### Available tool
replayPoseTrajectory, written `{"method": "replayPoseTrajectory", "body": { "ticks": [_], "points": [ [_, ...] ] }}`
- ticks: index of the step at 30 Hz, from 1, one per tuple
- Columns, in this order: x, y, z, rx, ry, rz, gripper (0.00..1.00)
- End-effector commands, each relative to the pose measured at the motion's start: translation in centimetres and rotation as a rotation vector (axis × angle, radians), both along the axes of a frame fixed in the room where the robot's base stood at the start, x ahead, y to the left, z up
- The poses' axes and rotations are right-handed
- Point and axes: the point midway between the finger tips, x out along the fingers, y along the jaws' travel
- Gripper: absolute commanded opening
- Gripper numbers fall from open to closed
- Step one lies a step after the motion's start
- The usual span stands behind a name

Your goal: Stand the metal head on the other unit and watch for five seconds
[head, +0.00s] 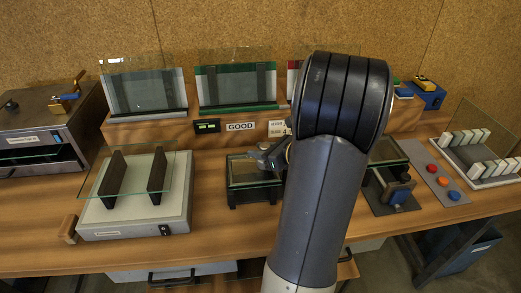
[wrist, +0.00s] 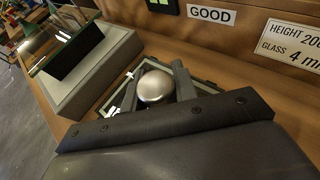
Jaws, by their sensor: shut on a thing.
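My gripper (head: 268,157) is shut on the metal head (wrist: 155,87), a shiny silver dome between its two fingers in the wrist view. The gripper is over a small dark-framed glass unit (head: 253,181) in the middle of the table; part of this unit shows around the head in the wrist view (wrist: 115,99). I cannot tell whether the head touches the glass. A second dark-framed glass unit (head: 385,152) stands to the right, partly hidden by my arm, with a blue-and-dark piece at its front. The head is hidden in the head view.
A pale box with two dark uprights and a glass sheet (head: 136,205) stands at left. Framed panes stand on a shelf behind, above a GOOD label (head: 240,127). A panel with coloured buttons (head: 436,178) and a rack of white blocks (head: 476,160) are at right.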

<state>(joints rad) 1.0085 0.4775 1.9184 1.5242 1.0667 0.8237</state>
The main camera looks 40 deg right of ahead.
Motion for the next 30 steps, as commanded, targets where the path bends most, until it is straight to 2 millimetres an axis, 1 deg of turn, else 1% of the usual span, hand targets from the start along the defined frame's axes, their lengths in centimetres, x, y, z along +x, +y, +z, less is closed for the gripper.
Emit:
{"method": "replayPoseTrajectory", "body": {
  "ticks": [2, 3, 11, 17, 22, 26, 30],
  "points": [
    [0.0, 0.0, -0.3, -0.001, -0.001, 0.0, 0.0],
    [0.0, 0.0, -0.4, 0.0, 0.0, 0.0, 0.28],
    [0.0, 0.0, -0.3, 0.0, 0.0, 0.0, 0.49],
    [0.0, 0.0, -0.3, 0.0, 0.0, 0.0, 0.49],
    [-0.2, -0.1, 0.3, 0.0, 0.0, -0.001, 0.49],
    [-2.0, -0.6, 1.0, -0.003, -0.002, -0.004, 0.49],
    [-4.7, -1.3, 2.0, -0.004, -0.001, -0.006, 0.49]
  ]
}}
